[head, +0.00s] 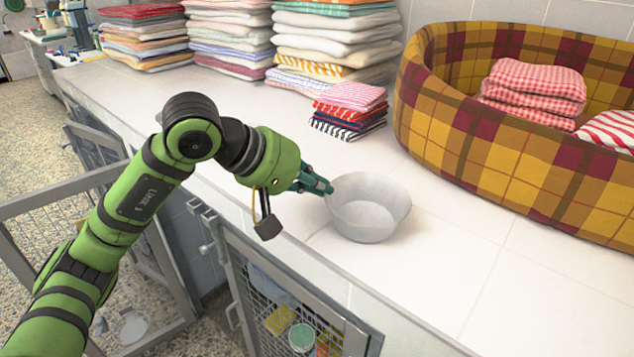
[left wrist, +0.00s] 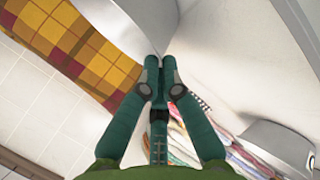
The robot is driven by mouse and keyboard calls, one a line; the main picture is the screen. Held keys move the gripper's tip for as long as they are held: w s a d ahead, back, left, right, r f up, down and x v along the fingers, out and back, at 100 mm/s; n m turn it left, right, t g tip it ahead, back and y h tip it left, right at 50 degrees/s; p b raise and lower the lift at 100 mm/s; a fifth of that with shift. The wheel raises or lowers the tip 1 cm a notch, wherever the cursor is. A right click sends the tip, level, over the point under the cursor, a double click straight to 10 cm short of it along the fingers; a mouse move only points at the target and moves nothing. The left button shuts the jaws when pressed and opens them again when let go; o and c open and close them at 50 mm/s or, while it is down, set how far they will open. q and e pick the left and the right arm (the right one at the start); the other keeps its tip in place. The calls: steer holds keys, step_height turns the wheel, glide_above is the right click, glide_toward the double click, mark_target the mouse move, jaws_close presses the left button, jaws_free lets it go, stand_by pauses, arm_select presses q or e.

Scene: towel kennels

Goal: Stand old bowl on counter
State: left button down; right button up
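A pale grey round bowl (head: 368,208) is upright at the front part of the white counter (head: 480,235), open side up. I cannot tell whether its base rests fully on the counter. My left gripper (head: 328,188) reaches it from the left, with its fingertips at the bowl's left rim. In the left wrist view the two teal fingertips (left wrist: 160,63) are close together, with the thin bowl wall between them. My right gripper is not in view.
A plaid pet bed (head: 480,150) with red-checked towels (head: 535,85) stands at the right. A small towel stack (head: 348,110) lies behind the bowl, with tall stacks (head: 335,45) farther back. Open kennel doors (head: 85,215) stand below the counter's front edge. The counter right of the bowl is clear.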

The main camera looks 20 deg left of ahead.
arm_select(q)
steer(key=c, duration=1.4)
jaws_free()
steer(key=shift+c, duration=0.2)
steer(key=shift+r, duration=0.1)
steer(key=b+v, duration=0.1)
steer(key=v, duration=1.1)
steer(key=shift+b, duration=0.3)
